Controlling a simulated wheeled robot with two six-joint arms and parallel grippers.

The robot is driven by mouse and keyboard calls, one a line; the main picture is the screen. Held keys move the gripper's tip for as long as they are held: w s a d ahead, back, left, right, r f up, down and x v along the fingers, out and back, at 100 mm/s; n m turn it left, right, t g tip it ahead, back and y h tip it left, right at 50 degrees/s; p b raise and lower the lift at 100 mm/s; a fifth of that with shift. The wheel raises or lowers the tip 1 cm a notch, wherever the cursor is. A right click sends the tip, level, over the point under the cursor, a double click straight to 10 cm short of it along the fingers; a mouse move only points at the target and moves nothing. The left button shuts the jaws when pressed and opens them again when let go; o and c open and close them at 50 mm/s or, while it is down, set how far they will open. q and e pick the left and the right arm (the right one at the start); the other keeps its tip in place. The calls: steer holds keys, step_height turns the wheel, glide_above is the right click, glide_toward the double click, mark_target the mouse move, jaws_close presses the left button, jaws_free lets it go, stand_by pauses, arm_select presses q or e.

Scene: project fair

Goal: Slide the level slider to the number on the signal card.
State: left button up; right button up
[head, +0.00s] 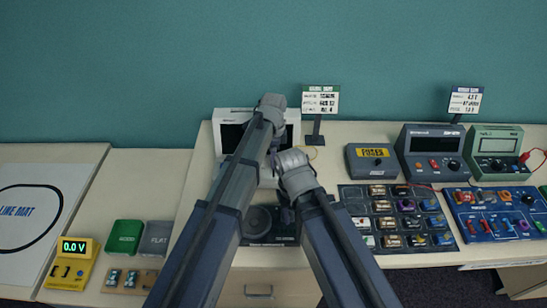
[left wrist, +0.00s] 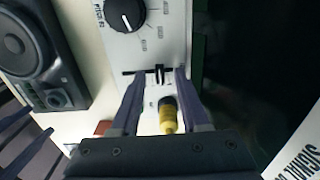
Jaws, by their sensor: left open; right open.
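The level slider (left wrist: 160,72) is a small black handle in a dark slot on the white signal box, below a black pitch knob (left wrist: 125,14), in the left wrist view. My left gripper (left wrist: 157,86) is open, one finger on each side of the handle; I cannot tell whether they touch it. In the head view my left arm covers much of the white box (head: 232,114) and hides the slider. A signal card (head: 320,99) stands behind it on a dark post; its print is too small to read. My right gripper (head: 287,207) is open and empty near the speaker.
A black speaker (head: 258,222) lies in front of the white box. A yellow-and-black plug (left wrist: 168,115) sits on the panel below the slider.

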arm_select(q)
step_height(320, 180, up, 8)
steer(key=p, duration=0.7)
steer(key=shift+f, duration=0.25)
arm_select(e)
step_height(320, 180, up, 7)
steer(key=shift+r, duration=0.2)
arm_select(q)
steer(key=shift+f, duration=0.1)
steer(key=s+a+n, duration=1.6)
steer(key=s+n, duration=0.1)
steer(key=n, duration=0.1)
steer(key=s+d+f+m+b, duration=0.1)
steer(key=d, duration=0.2)
steer(key=s+d+f+m+b, duration=0.1)
steer(key=s+d+b, duration=0.1)
steer(key=d, duration=0.1)
steer(key=s+d+f+m+y+b, duration=0.1)
steer(key=d+f, duration=0.1)
steer(key=d, duration=0.1)
steer(key=shift+s+d, duration=0.2)
arm_select(e)
step_height(320, 180, down, 4)
steer(key=shift+f, duration=0.15)
arm_select(q)
steer(key=shift+s+d+m, duration=0.3)
steer(key=shift+d+m, duration=0.1)
